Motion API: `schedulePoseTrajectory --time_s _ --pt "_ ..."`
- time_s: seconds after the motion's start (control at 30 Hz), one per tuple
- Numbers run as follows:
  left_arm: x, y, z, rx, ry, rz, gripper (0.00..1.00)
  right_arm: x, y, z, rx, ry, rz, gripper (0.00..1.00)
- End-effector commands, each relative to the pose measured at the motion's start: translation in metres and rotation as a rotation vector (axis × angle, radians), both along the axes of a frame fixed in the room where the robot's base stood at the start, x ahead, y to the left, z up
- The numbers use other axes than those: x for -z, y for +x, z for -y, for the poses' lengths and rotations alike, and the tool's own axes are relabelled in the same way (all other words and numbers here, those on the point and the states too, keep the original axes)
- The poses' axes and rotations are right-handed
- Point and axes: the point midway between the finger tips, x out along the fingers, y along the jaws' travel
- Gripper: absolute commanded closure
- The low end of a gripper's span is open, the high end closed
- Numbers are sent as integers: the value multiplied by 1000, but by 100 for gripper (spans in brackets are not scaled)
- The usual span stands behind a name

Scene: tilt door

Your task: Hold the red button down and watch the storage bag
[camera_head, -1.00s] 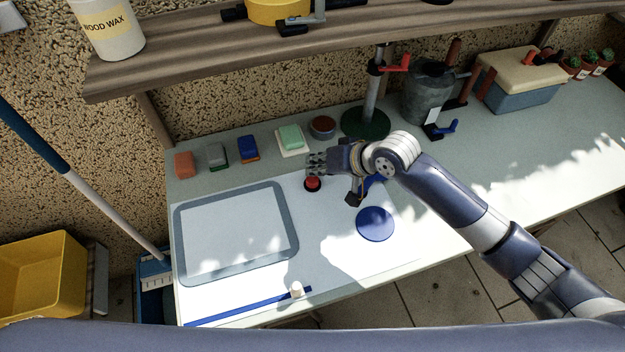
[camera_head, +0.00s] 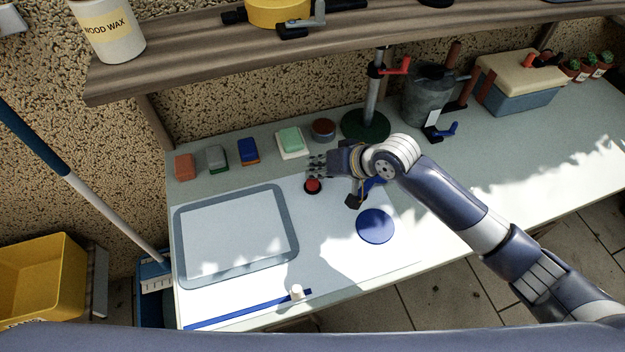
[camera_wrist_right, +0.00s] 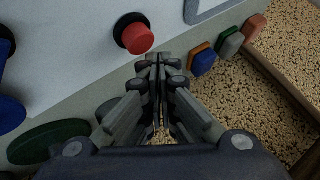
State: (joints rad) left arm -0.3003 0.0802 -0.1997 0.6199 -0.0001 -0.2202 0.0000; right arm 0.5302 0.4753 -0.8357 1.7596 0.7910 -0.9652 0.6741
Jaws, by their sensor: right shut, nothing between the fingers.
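The red button (camera_head: 312,186) has a round black base and sits on the white panel, right of a grey-framed rectangle (camera_head: 283,262). My right gripper (camera_head: 313,167) is shut and empty, just behind the button in the head view. In the right wrist view the red button (camera_wrist_right: 138,38) is just beyond and left of my closed fingertips (camera_wrist_right: 160,64). A small gap shows between them, so they appear apart. I cannot make out a storage bag for certain. My left gripper is not in view.
A blue disc (camera_head: 375,226) lies right of the button. Several coloured blocks, including a green one (camera_head: 290,140), line the back of the bench. A post on a dark green base (camera_head: 352,126) stands behind my wrist. The wooden shelf (camera_head: 200,58) overhangs the back.

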Motion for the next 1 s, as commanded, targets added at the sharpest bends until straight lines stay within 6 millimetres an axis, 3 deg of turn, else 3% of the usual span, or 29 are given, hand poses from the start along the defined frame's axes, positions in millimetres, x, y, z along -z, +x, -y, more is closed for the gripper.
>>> schedulePoseTrajectory --time_s 1.0 --pt "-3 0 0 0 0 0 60 9 0 0 0 0 0 100"
